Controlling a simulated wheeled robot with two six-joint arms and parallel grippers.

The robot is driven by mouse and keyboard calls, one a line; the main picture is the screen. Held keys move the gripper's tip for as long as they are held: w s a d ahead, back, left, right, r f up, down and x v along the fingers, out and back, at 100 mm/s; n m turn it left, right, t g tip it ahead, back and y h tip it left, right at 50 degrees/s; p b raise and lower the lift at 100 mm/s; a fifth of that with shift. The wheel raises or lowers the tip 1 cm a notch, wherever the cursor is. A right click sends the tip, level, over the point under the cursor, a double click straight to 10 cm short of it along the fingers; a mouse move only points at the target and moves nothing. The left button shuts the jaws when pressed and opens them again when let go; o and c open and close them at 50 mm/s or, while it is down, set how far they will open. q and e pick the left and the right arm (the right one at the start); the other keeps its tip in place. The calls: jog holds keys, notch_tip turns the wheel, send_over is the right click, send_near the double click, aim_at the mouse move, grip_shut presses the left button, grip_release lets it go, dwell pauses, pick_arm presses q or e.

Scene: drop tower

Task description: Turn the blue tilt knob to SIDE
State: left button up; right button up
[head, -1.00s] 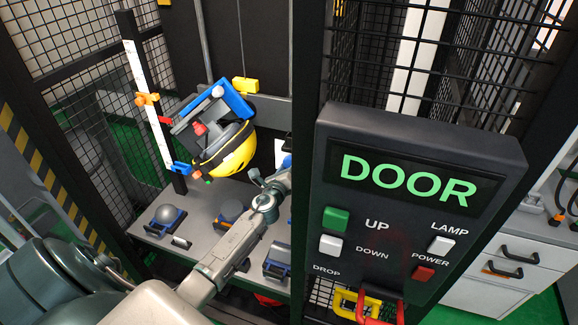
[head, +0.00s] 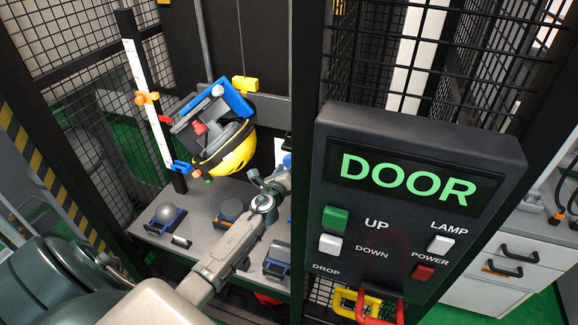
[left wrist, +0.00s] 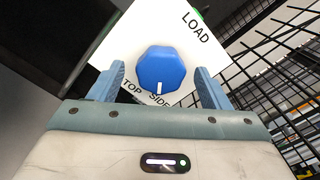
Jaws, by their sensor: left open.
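The blue tilt knob (left wrist: 161,68) is on a white plate (left wrist: 122,40) marked LOAD, TOP and SIDE in the left wrist view. Its white mark is at the lower edge and points at the word SIDE. My left gripper (left wrist: 160,72) is open, with one blue finger on each side of the knob and small gaps visible beside it. In the head view my left gripper (head: 270,182) is beside the dark post, and a bit of the blue knob (head: 287,160) shows beyond it. My right gripper is not in view.
A dark control panel (head: 420,130) reading DOOR stands close on the right. A yellow helmet (head: 228,152) in a blue-framed holder hangs beyond the left arm. Several blue and dark pieces are on the grey table (head: 205,205). Mesh walls (head: 95,130) stand around.

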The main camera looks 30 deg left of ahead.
pick_arm(q)
jog(key=v, duration=1)
jog(key=shift+b, duration=0.45)
jog(key=shift+s+a, duration=0.1)
